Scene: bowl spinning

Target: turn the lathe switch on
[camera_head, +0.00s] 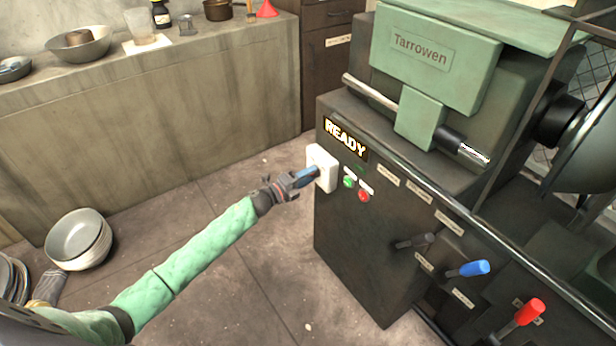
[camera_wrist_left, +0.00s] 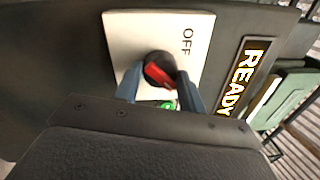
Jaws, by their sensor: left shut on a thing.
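The lathe switch is a white plate (camera_head: 326,172) on the dark front of the lathe, under the lit READY sign (camera_head: 345,139). In the left wrist view its round black knob with a red mark (camera_wrist_left: 158,71) sits on the white plate (camera_wrist_left: 130,29). The word OFF shows on the plate, and a bit of green shows between the fingers. My left gripper (camera_head: 305,177) reaches the switch; its blue-grey fingers (camera_wrist_left: 159,90) are shut on the knob, one on each side. The fingers hide part of the plate and knob. My right gripper is not in view.
Green (camera_head: 349,182) and red (camera_head: 364,196) buttons sit just right of the switch. Levers with blue (camera_head: 474,268) and red (camera_head: 530,311) handles stick out lower right. A counter (camera_head: 150,110) runs along the back left. Stacked bowls (camera_head: 79,238) are at the left. The floor between is clear.

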